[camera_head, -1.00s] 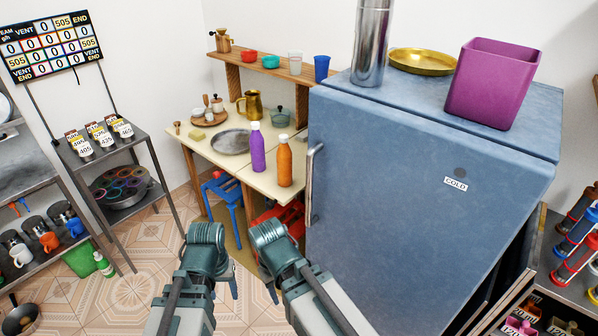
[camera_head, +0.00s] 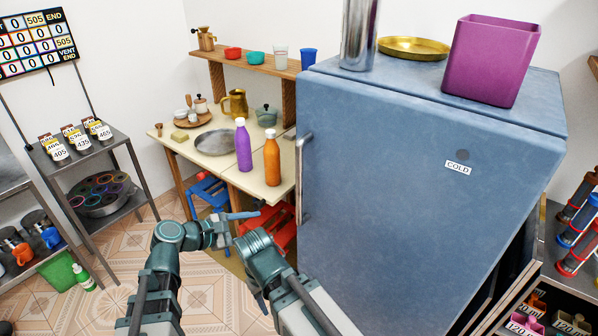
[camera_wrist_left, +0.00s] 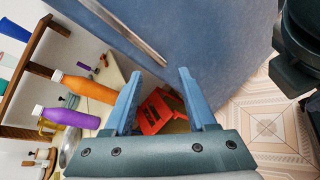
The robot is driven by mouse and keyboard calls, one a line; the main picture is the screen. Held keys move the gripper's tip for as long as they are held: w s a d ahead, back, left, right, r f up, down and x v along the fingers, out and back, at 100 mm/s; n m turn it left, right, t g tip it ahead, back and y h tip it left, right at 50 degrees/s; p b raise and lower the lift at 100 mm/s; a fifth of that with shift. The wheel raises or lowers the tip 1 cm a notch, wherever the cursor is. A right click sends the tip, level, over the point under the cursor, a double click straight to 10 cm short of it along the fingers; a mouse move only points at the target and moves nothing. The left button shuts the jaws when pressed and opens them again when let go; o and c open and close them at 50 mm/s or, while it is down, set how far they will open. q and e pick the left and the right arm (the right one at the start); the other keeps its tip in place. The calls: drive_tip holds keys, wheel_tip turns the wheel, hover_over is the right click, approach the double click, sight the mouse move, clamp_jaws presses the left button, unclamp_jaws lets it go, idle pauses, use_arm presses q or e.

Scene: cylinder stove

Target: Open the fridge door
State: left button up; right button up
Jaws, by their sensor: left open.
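The blue-grey fridge (camera_head: 400,170), labelled COLD, stands at the right with its door shut. Its vertical metal handle (camera_head: 301,180) runs along the door's left edge. My left gripper (camera_head: 238,227) is open and empty, left of the handle and apart from it. In the left wrist view, the open left fingers (camera_wrist_left: 159,76) point toward the fridge front (camera_wrist_left: 215,35), and the handle (camera_wrist_left: 140,38) crosses just beyond them. My right arm is bent low in front of the fridge; its gripper (camera_head: 262,303) is mostly hidden behind its own arm.
A table (camera_head: 220,165) left of the fridge bears a purple bottle (camera_head: 243,148) and an orange bottle (camera_head: 272,160) near the handle. Red (camera_head: 272,228) and blue (camera_head: 210,192) stools stand under it. A purple bin (camera_head: 492,60) sits on the fridge.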

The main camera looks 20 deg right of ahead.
sight(299, 169)
use_arm(q)
drive_tip(key=w+d+r+n+t+h, duration=0.2)
drive_tip(key=w+r+n+t+h, duration=0.15)
drive_tip(key=r+n, duration=0.5)
drive_tip(key=shift+g, duration=0.25)
drive_tip(key=x, duration=1.4)
drive_tip(key=shift+s+d+r, duration=0.15)
drive_tip(key=shift+s, duration=0.2)
clamp_jaws()
